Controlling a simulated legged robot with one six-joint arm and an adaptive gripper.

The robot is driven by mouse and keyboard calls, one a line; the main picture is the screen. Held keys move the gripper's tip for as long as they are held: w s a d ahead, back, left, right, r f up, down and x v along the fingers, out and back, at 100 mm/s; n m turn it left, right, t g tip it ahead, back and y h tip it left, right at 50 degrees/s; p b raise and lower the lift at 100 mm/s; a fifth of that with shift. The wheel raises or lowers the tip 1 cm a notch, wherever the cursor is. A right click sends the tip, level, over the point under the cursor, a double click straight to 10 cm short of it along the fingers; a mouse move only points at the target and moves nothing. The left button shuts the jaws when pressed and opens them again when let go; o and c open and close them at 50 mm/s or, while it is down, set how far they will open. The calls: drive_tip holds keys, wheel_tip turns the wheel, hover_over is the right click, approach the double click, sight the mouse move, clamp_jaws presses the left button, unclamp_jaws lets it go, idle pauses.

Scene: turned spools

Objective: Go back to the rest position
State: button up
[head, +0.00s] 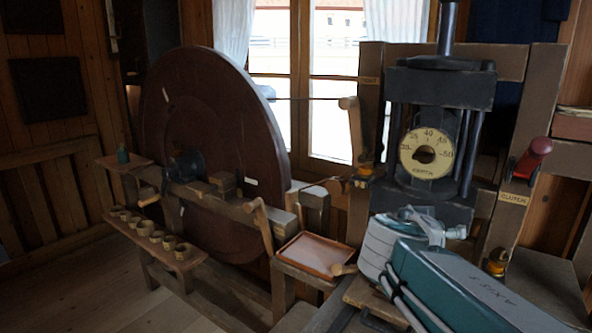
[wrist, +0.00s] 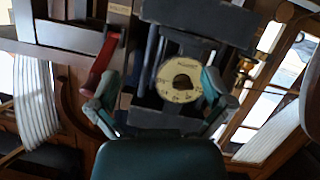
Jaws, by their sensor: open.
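My gripper (head: 432,224) is in front of the press at the right of the head view, at the end of my folded teal and grey arm. In the wrist view my gripper (wrist: 161,78) is open, its two teal fingers wide apart with nothing between them. The press's round cream dial (wrist: 178,82) shows beyond the fingers, apart from them. In the head view the dial (head: 427,153) is above and behind my gripper.
The press (head: 438,85) has a red handle (head: 531,158) at right. A large brown wheel (head: 215,150) stands at left. Small wooden cups (head: 157,236) line a low shelf. A shallow tray (head: 316,255) lies left of my arm. Floor is open at lower left.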

drive_tip(key=s+a+f+n+g+y, duration=0.2)
drive_tip(key=s+a+f+y, duration=0.2)
drive_tip(key=s+f, duration=0.4)
drive_tip(key=s+a+f+n+g+y, duration=0.2)
drive_tip(key=s+a+f+n+y, duration=0.1)
drive_tip(key=s+f, duration=0.5)
drive_tip(key=s+a+y, duration=0.1)
drive_tip(key=s+y, duration=0.1)
drive_tip(key=shift+a+g+y, duration=0.3)
drive_tip(key=shift+a+g, duration=0.1)
idle(0.6)
